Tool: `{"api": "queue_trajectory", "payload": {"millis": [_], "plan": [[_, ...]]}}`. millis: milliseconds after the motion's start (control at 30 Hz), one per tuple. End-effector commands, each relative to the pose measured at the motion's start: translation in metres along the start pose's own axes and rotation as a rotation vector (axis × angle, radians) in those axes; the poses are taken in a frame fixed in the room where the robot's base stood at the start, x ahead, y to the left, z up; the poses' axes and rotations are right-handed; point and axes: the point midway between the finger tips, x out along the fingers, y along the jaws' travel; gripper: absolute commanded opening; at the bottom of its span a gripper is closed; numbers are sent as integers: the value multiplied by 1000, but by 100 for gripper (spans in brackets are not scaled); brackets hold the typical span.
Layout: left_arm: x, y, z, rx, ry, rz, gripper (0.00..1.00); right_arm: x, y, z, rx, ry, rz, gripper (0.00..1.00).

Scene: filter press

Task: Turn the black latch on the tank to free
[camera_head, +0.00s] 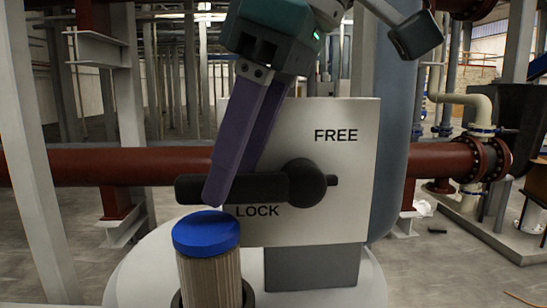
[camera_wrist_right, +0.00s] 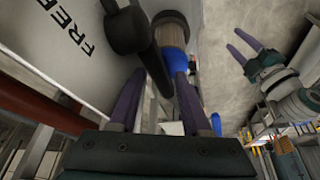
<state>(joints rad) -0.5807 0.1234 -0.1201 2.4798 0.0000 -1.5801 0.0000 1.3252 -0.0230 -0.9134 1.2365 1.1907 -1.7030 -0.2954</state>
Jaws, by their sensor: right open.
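The black latch (camera_head: 260,187) lies level on a white panel (camera_head: 350,220), its handle pointing left beside the word LOCK. Its round hub (camera_head: 305,183) is at the right, below the word FREE. My right gripper (camera_head: 217,193) comes down from above with its purple fingers at the handle's left part. In the right wrist view, my right gripper (camera_wrist_right: 159,75) is open, and the black handle (camera_wrist_right: 150,66) runs between its fingers. I cannot tell whether they touch it. My left gripper (camera_wrist_right: 236,40) shows off to the side in the right wrist view, fingers apart and empty.
A pleated filter with a blue cap (camera_head: 206,232) stands upright just below the handle's left end, close to my right fingertips. The panel stands on a pale tank top (camera_head: 140,275). A red pipe (camera_head: 100,166) runs behind it.

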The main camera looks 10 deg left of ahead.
Motion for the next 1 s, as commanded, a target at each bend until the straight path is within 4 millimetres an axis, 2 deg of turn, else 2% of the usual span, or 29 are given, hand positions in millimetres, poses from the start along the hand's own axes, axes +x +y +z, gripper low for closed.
{"api": "queue_trajectory", "payload": {"millis": [67, 433, 1000], "plan": [[0, 0, 0, 2, 0, -1, 50, 0, 0, 0, 0, 0, 0, 41], [0, 0, 0, 2, 0, -1, 50, 0, -1, 0, 0, 0, -2, 0], [0, 2, -1, -8, 2, 6, 50, -1, -1, 0, 0, 0, -4, 0]]}}
